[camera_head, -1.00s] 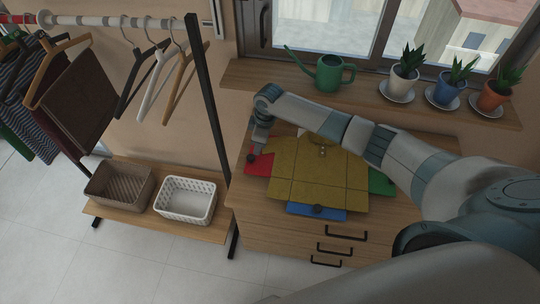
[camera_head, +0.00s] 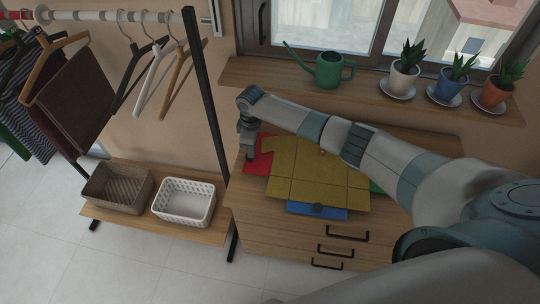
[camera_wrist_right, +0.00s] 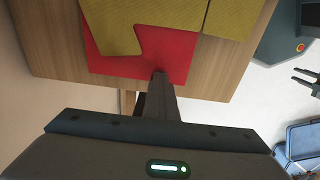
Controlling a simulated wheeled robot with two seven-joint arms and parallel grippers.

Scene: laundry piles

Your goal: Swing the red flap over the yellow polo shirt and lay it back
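The yellow polo shirt (camera_head: 310,170) lies spread on a folding board on the dresser top. The red flap (camera_head: 262,160) lies flat at its left, partly under the sleeve; it also shows in the right wrist view (camera_wrist_right: 175,60). My right gripper (camera_head: 247,153) is at the flap's outer left edge. In the wrist view its fingers (camera_wrist_right: 157,80) meet that edge; the finger gap and any grip are hidden. My arm hides much of the green flap (camera_head: 376,187). My left gripper (camera_wrist_right: 306,78) shows small at the wrist view's right edge, fingers apart, empty.
A green watering can (camera_head: 328,70) and several potted plants (camera_head: 404,70) stand on the shelf behind the dresser. A clothes rack (camera_head: 205,85) stands at the left, with a brown basket (camera_head: 117,188) and a white basket (camera_head: 184,203) below it.

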